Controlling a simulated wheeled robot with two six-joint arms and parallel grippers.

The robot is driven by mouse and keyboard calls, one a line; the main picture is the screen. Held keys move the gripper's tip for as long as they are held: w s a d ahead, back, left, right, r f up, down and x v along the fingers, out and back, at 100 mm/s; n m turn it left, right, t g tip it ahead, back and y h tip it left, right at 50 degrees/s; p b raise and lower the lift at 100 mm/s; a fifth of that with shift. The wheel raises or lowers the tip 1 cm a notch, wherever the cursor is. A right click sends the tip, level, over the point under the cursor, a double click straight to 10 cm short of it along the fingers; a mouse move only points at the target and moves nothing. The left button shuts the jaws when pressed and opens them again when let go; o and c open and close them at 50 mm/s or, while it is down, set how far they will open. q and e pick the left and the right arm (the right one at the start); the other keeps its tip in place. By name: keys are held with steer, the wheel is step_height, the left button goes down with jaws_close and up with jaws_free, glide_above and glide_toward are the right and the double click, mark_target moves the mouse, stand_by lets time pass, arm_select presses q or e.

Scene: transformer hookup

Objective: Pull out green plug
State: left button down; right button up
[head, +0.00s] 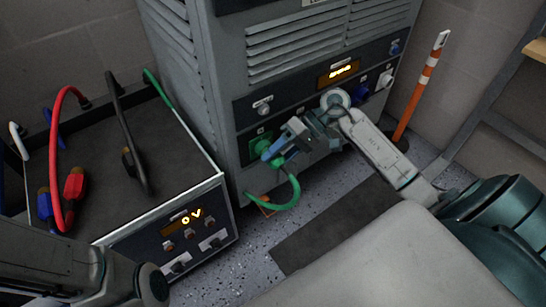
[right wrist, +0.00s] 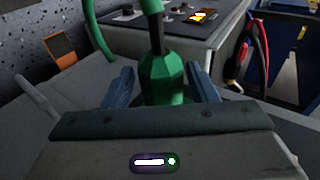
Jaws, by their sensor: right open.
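The green plug (right wrist: 162,82) stands between the two blue fingers of my right gripper (right wrist: 160,78) in the right wrist view, with its dark collar and cable leading up. The fingers are open on either side of it. In the head view my right gripper (head: 282,146) is at the green socket area (head: 261,143) on the front of the grey cabinet, and its fingers hide most of the plug there. The green cable (head: 290,194) loops down below the gripper to the floor. My left gripper is out of view; only part of my left arm shows at lower left.
A test box (head: 185,238) with a lit "0 V" display stands at left, with red (head: 57,150) and black (head: 122,125) cables on top. An orange-white post (head: 424,85) stands at right.

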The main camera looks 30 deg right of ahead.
steer(key=c, duration=0.8)
steer(key=shift+a+b, duration=0.1)
steer(key=shift+b, duration=0.5)
steer(key=shift+c, duration=0.2)
steer(key=h+b, duration=0.4)
steer(key=shift+a, duration=0.15)
steer(key=shift+o, duration=0.6)
steer(key=shift+r, duration=0.15)
steer(key=c, duration=0.3)
steer(key=shift+s, duration=0.1)
steer(key=shift+c, duration=0.3)
